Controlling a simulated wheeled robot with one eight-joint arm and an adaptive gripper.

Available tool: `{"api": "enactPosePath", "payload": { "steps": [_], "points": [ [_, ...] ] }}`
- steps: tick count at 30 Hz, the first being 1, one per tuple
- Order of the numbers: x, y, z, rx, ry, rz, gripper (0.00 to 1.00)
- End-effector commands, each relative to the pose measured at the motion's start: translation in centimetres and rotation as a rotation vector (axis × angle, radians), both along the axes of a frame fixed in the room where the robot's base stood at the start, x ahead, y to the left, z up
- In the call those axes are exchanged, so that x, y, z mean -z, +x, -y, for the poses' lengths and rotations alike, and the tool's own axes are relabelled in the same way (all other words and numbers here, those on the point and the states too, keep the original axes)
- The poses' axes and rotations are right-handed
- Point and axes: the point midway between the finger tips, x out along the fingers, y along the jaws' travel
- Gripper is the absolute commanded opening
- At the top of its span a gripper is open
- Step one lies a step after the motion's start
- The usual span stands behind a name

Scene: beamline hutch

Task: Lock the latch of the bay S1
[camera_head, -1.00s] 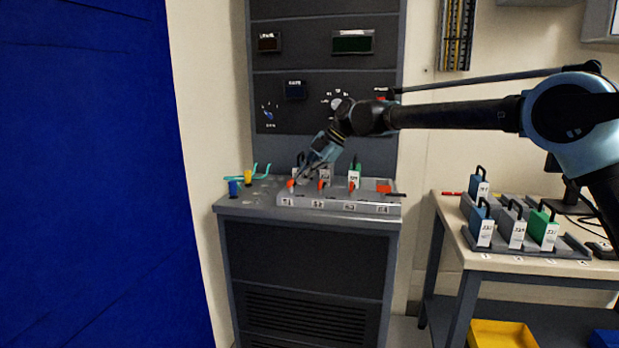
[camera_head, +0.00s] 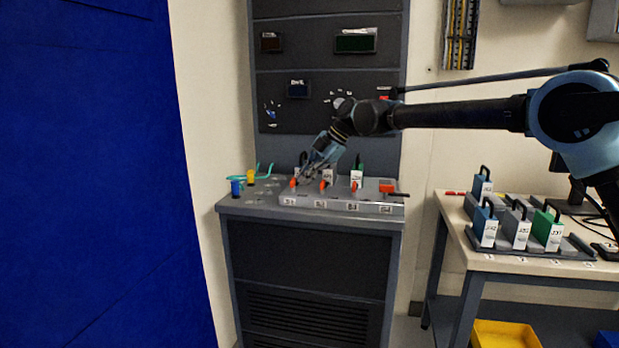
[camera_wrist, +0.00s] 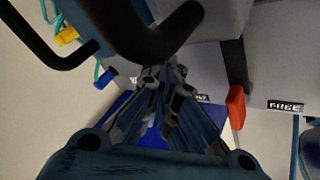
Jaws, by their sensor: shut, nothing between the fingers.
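The bay strip (camera_head: 335,203) lies on the grey cabinet top, with labels along its front. S1 (camera_head: 290,201) is the leftmost bay, and its small orange-red latch (camera_head: 293,184) shows beside my gripper (camera_head: 303,180). My gripper is shut and empty, pointing down at the S1 end; contact with the latch cannot be told. In the wrist view my closed fingertips (camera_wrist: 168,76) are beside a black module handle (camera_wrist: 140,40). An orange-red latch (camera_wrist: 236,106) hangs to their right, near a "FREE" label (camera_wrist: 285,106); which bay it belongs to is unclear.
More orange-red latches (camera_head: 326,185) and handled modules (camera_head: 357,175) stand along the strip. Blue (camera_head: 236,188) and yellow (camera_head: 251,176) pieces with teal tubing are to the left. A side table (camera_head: 520,268) with several modules stands at right. A blue curtain fills the left.

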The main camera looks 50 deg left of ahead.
Motion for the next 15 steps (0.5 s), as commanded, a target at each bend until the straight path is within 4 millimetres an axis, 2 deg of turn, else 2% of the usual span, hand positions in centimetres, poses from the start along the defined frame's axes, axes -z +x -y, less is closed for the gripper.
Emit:
{"api": "enactPosePath", "payload": {
  "steps": [1, 2, 5, 15],
  "points": [
    [-0.5, -1.5, 0.2, -0.018, -0.003, -0.012, 0.00],
    [-0.7, -1.3, 0.4, -0.017, -0.002, -0.012, 0.00],
    [-1.9, -0.6, 1.0, -0.015, -0.002, -0.012, 0.00],
    [-6.7, 3.5, 3.7, -0.001, 0.000, -0.007, 0.00]
  ]
}}
